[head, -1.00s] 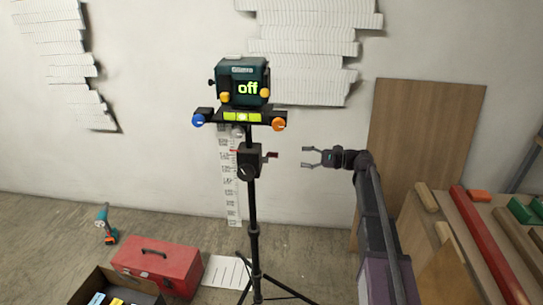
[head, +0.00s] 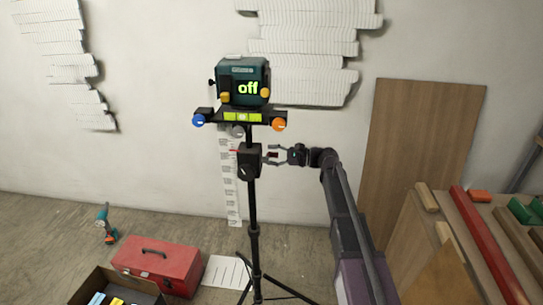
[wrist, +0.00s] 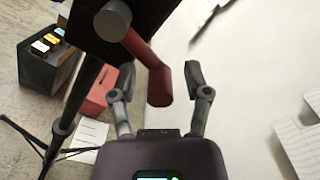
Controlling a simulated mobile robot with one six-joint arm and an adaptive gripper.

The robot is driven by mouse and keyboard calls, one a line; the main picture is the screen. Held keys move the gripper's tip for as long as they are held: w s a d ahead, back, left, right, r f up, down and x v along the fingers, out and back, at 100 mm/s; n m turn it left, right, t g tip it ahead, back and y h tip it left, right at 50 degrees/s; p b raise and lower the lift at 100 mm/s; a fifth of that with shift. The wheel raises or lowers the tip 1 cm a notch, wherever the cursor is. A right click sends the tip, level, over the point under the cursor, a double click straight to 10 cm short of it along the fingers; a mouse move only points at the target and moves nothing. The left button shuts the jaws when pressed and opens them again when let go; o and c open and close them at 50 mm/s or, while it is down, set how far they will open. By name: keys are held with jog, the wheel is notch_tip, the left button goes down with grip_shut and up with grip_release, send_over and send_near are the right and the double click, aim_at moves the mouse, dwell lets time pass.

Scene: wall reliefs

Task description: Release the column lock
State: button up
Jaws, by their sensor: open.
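The column lock is a black clamp block (head: 249,160) on the tripod's upright column, below the device. In the head view the lever sits at the block's right side, partly covered by my fingers. My gripper (head: 268,155) is open beside the block, its fingers reaching left. In the wrist view the red grip stands between my two open fingers (wrist: 161,76), with a gap visible on both sides. Whether it touches either finger in depth I cannot tell.
A dark green device (head: 243,82) reading "off" sits atop the column, above a bar with a blue knob (head: 198,120) and an orange knob (head: 279,125). A red toolbox (head: 157,264) and a drill (head: 105,222) are on the floor. A bench (head: 465,228) with wood pieces stands right.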

grip_shut()
dwell(0.3)
jog(key=shift+w+r+n+p, duration=0.1)
jog(key=shift+r+n+p, duration=0.3)
jog(key=shift+n, duration=0.4)
jog(key=shift+w+r+n+p, duration=0.1)
jog(key=shift+r+n+p, duration=0.25)
jog(key=shift+n, duration=0.45)
grip_release()
jog(key=shift+s, duration=0.1)
jog(key=shift+d, duration=0.1)
